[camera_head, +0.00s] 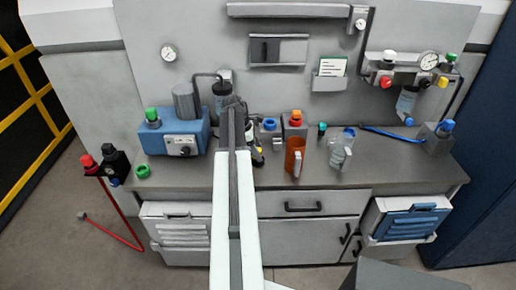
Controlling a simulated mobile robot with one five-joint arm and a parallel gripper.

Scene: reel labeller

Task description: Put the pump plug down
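My arm reaches from the bottom of the view over the bench. My gripper (256,153) is at its far end, low over the middle of the bench. The arm covers much of it, and I cannot see whether its fingers are open or hold anything. A blue pump-like unit (183,136) with a grey cylinder and a green cap (151,114) stands left of the gripper. I cannot pick out the pump plug for certain. A small green ring-shaped piece (143,171) lies at the bench's left end.
The grey bench (390,174) holds a blue-topped piece (269,125), a red-topped block (295,122), an orange jug (294,156) and a clear jug (341,149) right of my gripper. A red cable (128,238) hangs at left. The bench's front right is clear.

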